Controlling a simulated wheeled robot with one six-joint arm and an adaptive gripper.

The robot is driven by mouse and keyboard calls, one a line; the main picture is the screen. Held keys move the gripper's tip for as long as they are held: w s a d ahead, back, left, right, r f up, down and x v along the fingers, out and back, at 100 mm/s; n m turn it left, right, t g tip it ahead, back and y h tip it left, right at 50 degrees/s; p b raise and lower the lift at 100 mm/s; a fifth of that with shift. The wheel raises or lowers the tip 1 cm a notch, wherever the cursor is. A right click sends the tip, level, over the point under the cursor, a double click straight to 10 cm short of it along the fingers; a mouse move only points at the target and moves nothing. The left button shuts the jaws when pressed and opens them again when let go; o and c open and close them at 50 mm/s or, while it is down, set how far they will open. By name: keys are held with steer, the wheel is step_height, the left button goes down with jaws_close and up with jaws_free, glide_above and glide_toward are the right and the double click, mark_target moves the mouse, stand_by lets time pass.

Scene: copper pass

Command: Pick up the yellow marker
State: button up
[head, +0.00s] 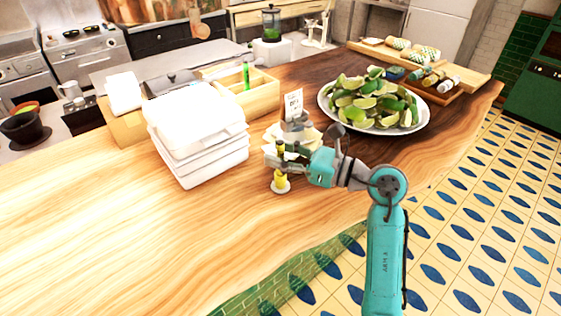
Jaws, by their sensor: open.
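The yellow marker (280,180) stands upright on the wooden counter, its foot in a small pale round base. My gripper (277,160) is open and reaches in from the right at the marker's upper part. The fingers cover part of the marker, so I cannot tell whether they are around it or just beside it, or touching it.
A stack of white takeaway boxes (198,140) stands close by on the left. A card holder (293,112) is just behind my gripper. A platter of lime wedges (421,118) lies behind right. A wooden caddy (262,97) holds a green marker (246,77). The front left counter is clear.

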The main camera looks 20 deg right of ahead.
jaws_close()
stand_by(0.3)
step_height(320, 180, up, 10)
stand_by(0.5)
